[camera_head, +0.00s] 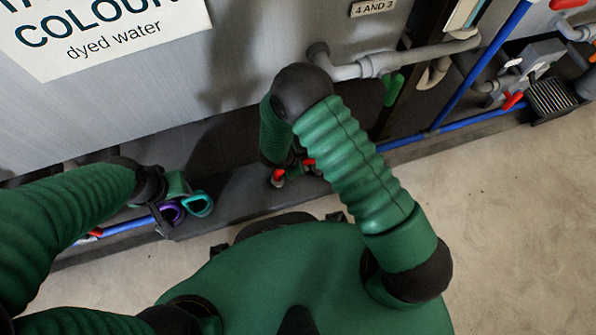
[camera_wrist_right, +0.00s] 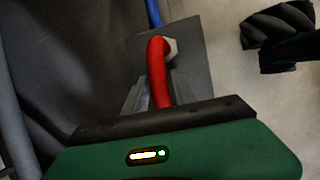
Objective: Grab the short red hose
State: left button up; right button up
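The short red hose (camera_wrist_right: 158,75) shows in the right wrist view as a curved red tube. Its upper end meets a pale hex fitting (camera_wrist_right: 172,48), and its lower end passes out of sight behind the dark edge of my right gripper's green body. In the head view red parts (camera_head: 278,176) show low by the tank's foot, right at my right gripper (camera_head: 290,168), which points down. Its fingers are mostly hidden, so I cannot tell whether they close on the hose. My left gripper (camera_head: 178,190) is low at the left, its fingers unclear.
A purple hose end (camera_head: 172,212) and a teal hose end (camera_head: 198,204) lie beside my left gripper. The grey tank wall (camera_head: 240,50) stands ahead, with a grey pipe (camera_head: 400,62) and blue pipes (camera_head: 480,70) at right. The floor (camera_head: 510,210) at right is clear.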

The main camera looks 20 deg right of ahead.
jog(key=shift+d, duration=0.1)
grip_shut()
jog(key=shift+d, duration=0.1)
dwell(0.9)
